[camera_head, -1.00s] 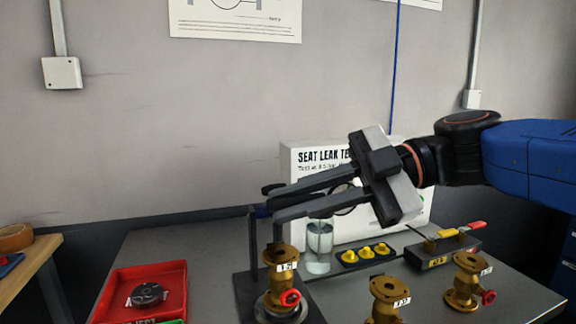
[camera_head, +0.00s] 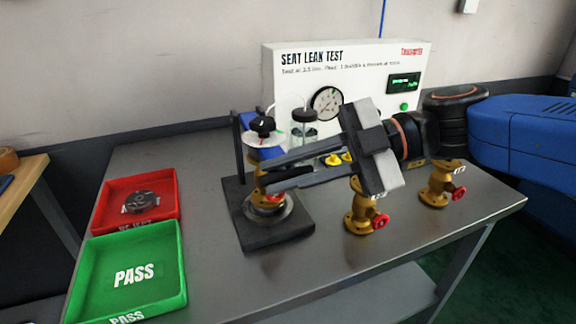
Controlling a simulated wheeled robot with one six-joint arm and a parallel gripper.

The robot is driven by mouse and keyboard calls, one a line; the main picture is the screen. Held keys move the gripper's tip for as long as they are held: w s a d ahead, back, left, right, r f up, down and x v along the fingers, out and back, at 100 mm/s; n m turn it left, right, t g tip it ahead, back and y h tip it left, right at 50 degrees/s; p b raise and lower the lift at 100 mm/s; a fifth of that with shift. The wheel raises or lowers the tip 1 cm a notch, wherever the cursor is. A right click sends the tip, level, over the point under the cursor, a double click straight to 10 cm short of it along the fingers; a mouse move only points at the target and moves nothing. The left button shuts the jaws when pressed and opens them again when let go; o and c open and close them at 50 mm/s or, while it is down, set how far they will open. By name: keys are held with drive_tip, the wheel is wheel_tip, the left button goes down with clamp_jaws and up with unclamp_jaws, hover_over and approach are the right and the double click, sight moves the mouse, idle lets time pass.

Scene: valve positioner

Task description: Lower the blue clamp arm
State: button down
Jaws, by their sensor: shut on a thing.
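The blue clamp arm (camera_head: 271,153) shows only as a small blue patch beside my upper finger; the fingers hide most of it. It sits on a dark stand with a black post (camera_head: 238,145), under a black knob (camera_head: 262,126) and a pale disc. A brass valve (camera_head: 266,201) with a red handwheel stands upright on the stand's dark base plate (camera_head: 270,238), directly below. My gripper (camera_head: 263,175) reaches in from the right at the height of the valve's top. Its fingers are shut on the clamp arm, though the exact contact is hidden.
A white seat leak test panel (camera_head: 350,72) stands behind. Two more brass valves, one in the middle (camera_head: 362,212) and one at the right (camera_head: 437,188), stand close under my arm. A red tray (camera_head: 110,207) holding a dark round part and an empty green PASS tray (camera_head: 85,285) lie left.

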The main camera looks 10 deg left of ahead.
drive_tip(key=shift+w+f, duration=0.25)
drive_tip(key=shift+f, duration=0.55)
drive_tip(key=c, duration=1.7)
unclamp_jaws()
drive_tip(key=shift+c, duration=0.2)
drive_tip(key=shift+w+d+r, duration=0.2)
drive_tip(key=shift+d+r, duration=0.15)
drive_tip(key=shift+d, duration=0.2)
drive_tip(key=v, duration=0.7)
drive_tip(key=shift+r, duration=0.1)
drive_tip(key=v, duration=0.9)
drive_tip(key=shift+s+r, duration=0.3)
drive_tip(key=shift+r, duration=0.05)
drive_tip(key=shift+d, duration=0.1)
